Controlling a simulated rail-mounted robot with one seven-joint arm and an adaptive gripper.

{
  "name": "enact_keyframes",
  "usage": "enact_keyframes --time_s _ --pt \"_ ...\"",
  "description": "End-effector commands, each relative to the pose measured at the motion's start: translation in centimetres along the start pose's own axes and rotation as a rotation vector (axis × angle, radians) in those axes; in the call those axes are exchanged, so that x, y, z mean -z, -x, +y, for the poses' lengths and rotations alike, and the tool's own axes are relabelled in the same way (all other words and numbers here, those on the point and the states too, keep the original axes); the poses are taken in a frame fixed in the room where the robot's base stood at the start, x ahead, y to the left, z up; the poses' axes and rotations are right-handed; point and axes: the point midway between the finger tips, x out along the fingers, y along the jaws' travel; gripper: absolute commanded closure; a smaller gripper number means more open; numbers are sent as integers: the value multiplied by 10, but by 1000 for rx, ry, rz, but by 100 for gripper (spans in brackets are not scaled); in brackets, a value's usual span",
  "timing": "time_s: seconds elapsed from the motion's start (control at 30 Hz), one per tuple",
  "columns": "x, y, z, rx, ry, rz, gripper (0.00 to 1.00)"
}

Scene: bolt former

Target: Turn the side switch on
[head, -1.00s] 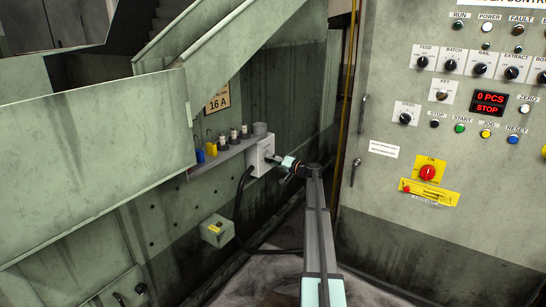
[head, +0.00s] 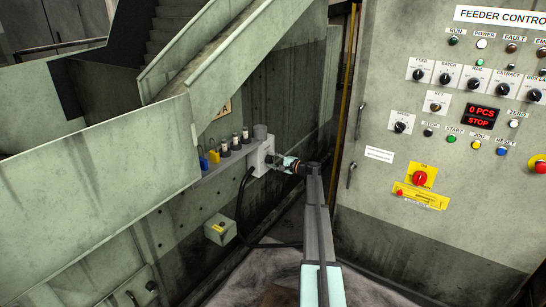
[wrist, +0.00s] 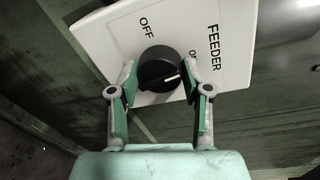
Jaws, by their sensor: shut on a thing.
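The side switch is a black round knob (wrist: 157,66) on a white plate (wrist: 228,40) marked FEEDER, OFF and ON in the wrist view. Its white pointer line points right, toward the side with the ON word, which is partly hidden by a finger. My gripper (wrist: 160,78) has one finger on each side of the knob and is shut on it. In the head view the pale switch box (head: 257,157) sits at the end of a ledge, with my gripper (head: 276,163) against its right side; the knob is too small to make out there.
Small bottles and a blue and a yellow item stand on the ledge (head: 208,172) left of the box. A black cable (head: 240,205) hangs below it. The control panel (head: 440,220) stands at right, its display (head: 481,116) reading 0 PCS STOP.

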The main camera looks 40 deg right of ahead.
Motion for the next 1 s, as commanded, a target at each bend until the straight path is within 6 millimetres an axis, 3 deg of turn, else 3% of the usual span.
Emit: enact_keyframes --time_s 0.03,0.4,0.9,0.93,0.97,1.0 --pt "0 -3 -7 3 -29 -3 87" --pt "1 -4 -4 -2 -171 -13 87" --pt "1 -4 -4 -1 -186 -14 87" --pt "1 -4 -4 -1 -186 -14 41" --pt "1 -4 -4 -1 -186 -14 31" --pt "1 -3 -4 -2 -186 -14 26"
